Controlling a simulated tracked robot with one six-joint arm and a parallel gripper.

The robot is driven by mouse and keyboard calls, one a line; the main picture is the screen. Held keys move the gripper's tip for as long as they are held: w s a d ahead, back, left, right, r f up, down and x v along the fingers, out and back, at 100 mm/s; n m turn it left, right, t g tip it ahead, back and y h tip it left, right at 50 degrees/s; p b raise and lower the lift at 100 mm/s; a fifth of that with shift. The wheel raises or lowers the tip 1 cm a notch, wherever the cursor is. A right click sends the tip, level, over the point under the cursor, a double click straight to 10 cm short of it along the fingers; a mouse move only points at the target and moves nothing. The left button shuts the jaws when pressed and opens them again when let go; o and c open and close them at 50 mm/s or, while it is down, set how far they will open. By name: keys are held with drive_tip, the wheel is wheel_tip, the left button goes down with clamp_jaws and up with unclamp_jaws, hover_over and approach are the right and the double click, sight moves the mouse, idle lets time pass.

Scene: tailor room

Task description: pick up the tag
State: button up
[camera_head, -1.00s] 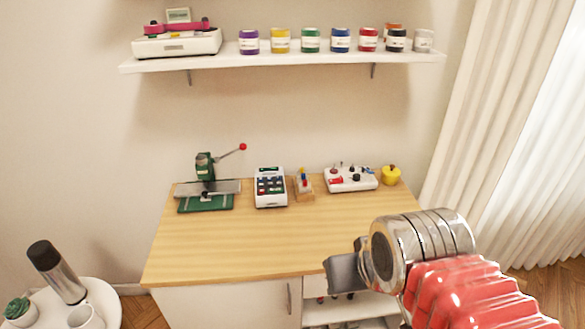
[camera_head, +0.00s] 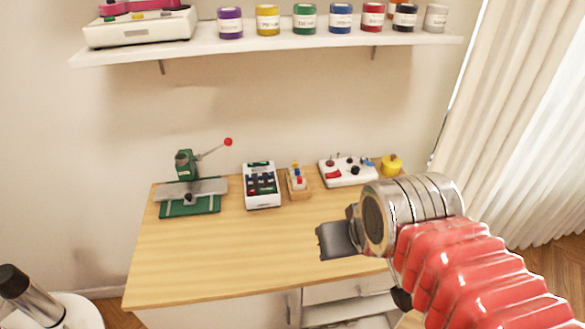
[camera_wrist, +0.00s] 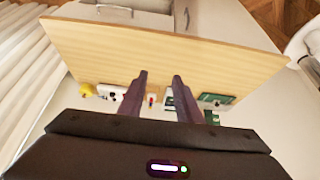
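I cannot make out a tag for certain in either view. My gripper (camera_head: 334,240) reaches in from the right in the head view, above the right part of the wooden tabletop (camera_head: 215,255). In the wrist view my gripper (camera_wrist: 157,76) shows two dark fingers set apart with nothing between them. The tabletop (camera_wrist: 150,45) shows upside down beyond the fingers.
Along the table's back stand a green press (camera_head: 190,185), a white keypad device (camera_head: 262,186), a wooden holder (camera_head: 298,184), a white control box (camera_head: 347,171) and a yellow pot (camera_head: 391,165). A shelf (camera_head: 270,46) with several jars hangs above. The tabletop's front is clear.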

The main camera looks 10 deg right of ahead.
drive_tip(key=shift+o, duration=0.2)
drive_tip(key=shift+o, duration=2.2)
drive_tip(key=shift+w+r, duration=0.3)
drive_tip(key=shift+w, duration=0.25)
drive_tip(key=shift+o, duration=0.8)
drive_tip(key=w+r, duration=0.2)
drive_tip(key=w, duration=0.6)
drive_tip(key=shift+w+d+r, duration=0.25)
drive_tip(key=shift+w+r, duration=0.1)
drive_tip(key=shift+r, duration=0.05)
drive_tip(key=w+f, duration=0.4)
drive_tip(key=w, duration=0.7)
drive_tip(key=w+f, duration=0.4)
drive_tip(key=w, duration=0.7)
drive_tip(key=w+f+g, duration=0.1)
drive_tip(key=w+f, duration=0.2)
drive_tip(key=w, duration=0.8)
drive_tip(key=shift+w+f, duration=0.2)
drive_tip(key=shift+f, duration=0.2)
drive_tip(key=shift+f, duration=0.15)
